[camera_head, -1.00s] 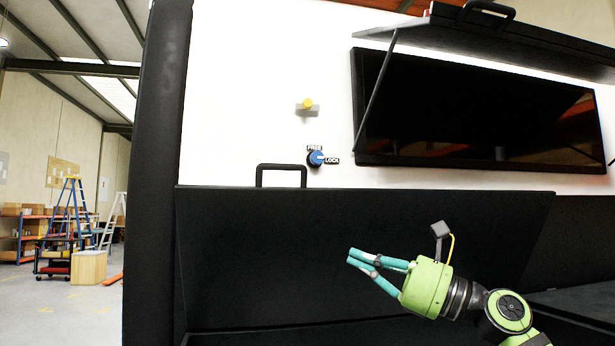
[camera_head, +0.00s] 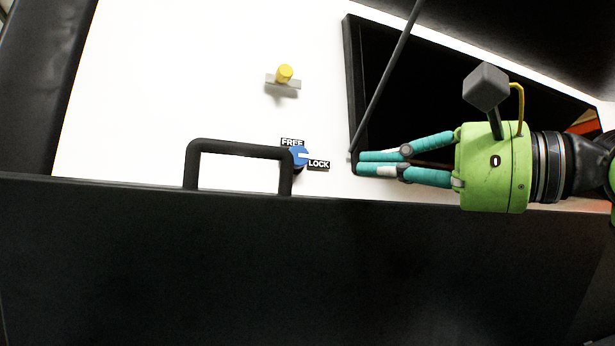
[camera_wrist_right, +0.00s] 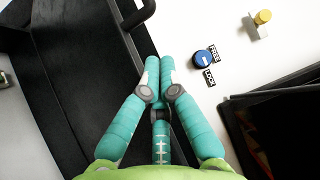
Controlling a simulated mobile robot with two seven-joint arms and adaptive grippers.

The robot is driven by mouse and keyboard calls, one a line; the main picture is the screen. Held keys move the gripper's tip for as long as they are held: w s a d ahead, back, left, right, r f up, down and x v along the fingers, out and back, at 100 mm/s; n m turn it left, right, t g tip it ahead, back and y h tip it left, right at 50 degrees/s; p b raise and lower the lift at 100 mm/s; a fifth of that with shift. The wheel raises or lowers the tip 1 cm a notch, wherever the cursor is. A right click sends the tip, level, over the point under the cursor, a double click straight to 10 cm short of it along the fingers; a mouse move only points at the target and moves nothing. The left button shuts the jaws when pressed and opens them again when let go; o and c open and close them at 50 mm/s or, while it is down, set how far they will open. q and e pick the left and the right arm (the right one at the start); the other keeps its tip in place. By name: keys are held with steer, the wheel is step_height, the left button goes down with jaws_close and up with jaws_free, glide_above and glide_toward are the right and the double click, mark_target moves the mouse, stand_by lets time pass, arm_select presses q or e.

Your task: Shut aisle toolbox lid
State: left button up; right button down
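A large black lid panel (camera_head: 300,265) with a black bar handle (camera_head: 240,150) on its top edge stands raised in front of the white wall; I take it as the toolbox lid. The handle's end also shows in the right wrist view (camera_wrist_right: 140,14). My right gripper (camera_head: 360,162) has its teal fingers drawn together, with nothing visible between them. It points left just above the lid's top edge, to the right of the handle and apart from it. Whether the fingers touch the lid or wall is unclear. My left gripper is not in view.
A blue knob (camera_head: 298,156) between FREE and LOCK labels has its white mark facing right. A yellow knob (camera_head: 285,73) on a grey bracket is above it. Behind my right gripper is a black-framed dark window (camera_head: 430,100) with a thin strut (camera_head: 385,75) slanting across it.

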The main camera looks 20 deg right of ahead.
mark_target(305, 195)
steer(key=p+x, duration=0.1)
steer(key=x, duration=0.2)
steer(key=p+x, duration=0.1)
steer(key=x, duration=0.1)
steer(key=p+x, duration=0.1)
steer(key=x, duration=0.2)
steer(key=shift+a+r, duration=0.25)
steer(key=shift+a, duration=0.15)
steer(key=shift+w+a, duration=0.1)
steer(key=shift+a, duration=0.15)
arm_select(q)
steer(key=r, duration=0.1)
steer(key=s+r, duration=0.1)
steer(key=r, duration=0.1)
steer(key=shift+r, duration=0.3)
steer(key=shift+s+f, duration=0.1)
arm_select(e)
steer(key=shift+w+f, duration=0.1)
steer(key=shift+f, duration=0.05)
